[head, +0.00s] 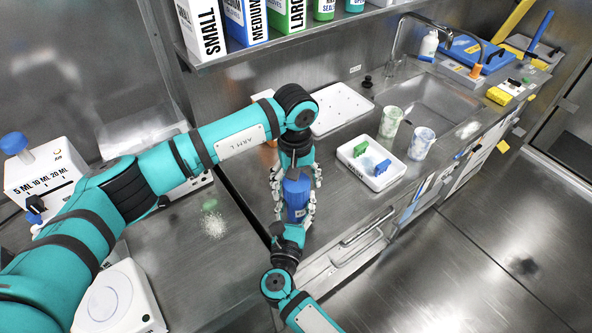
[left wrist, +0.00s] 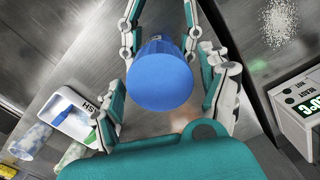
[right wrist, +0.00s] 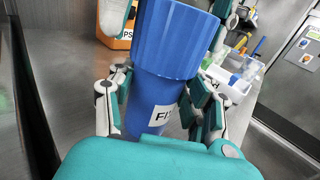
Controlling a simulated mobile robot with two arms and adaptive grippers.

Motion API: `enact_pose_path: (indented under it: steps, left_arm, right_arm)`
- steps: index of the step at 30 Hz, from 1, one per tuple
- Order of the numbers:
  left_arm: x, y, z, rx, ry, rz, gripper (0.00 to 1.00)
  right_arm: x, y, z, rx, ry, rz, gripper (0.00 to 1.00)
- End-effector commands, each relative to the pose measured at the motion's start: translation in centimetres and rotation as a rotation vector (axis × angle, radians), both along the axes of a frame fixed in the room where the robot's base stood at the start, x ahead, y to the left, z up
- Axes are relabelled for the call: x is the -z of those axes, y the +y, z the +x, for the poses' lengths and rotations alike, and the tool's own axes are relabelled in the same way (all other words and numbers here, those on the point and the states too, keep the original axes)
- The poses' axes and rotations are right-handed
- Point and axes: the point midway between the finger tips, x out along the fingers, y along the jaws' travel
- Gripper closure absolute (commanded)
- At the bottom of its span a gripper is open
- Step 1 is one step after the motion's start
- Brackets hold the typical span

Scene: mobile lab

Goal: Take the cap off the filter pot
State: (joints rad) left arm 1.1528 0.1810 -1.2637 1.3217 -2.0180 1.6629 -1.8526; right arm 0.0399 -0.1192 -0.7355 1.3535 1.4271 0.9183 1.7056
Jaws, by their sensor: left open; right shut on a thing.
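The blue filter pot (head: 297,207) stands upright between my two grippers, over the gap beside the counter's front edge. Its wide ribbed blue cap (right wrist: 176,38) is on top of the body (right wrist: 150,106), which bears a white label. My right gripper (right wrist: 157,92) is shut on the body, below the cap, from the front. My left gripper (head: 296,174) points down from above, open, with its fingers on both sides of the cap. The round cap top (left wrist: 160,80) shows between those fingers in the left wrist view. I cannot tell whether they touch it.
A white tray (head: 352,168) with green and blue items and two speckled cups (head: 391,122) stand right of the pot. A sink (head: 438,100) lies beyond. At left are a bench with spilled white grains (head: 213,225) and a dispenser (head: 40,172).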

Motion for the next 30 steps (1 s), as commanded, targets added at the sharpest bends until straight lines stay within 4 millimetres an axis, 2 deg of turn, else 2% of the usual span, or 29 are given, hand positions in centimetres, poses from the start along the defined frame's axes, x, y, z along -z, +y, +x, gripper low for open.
enact_pose_path:
  steps: [6, 14, 27, 30]
  left_arm:
    - [1.41, -0.03, -0.04, 0.001, 0.000, 0.001, 0.21]
    - [1.48, -0.02, -0.02, 0.000, 0.000, 0.000, 0.23]
    - [1.44, -0.01, -0.02, 0.000, -0.001, 0.000, 0.79]
    - [1.44, 0.00, -0.01, 0.000, -0.001, 0.001, 0.79]
  right_arm:
    - [-0.01, -0.02, 0.01, 0.000, 0.000, 0.000, 1.00]
    - [0.00, -0.02, 0.01, 0.000, 0.000, -0.001, 1.00]
    - [0.01, -0.01, 0.01, 0.000, 0.000, -0.001, 1.00]
    - [0.01, -0.01, 0.01, 0.000, 0.000, -0.001, 1.00]
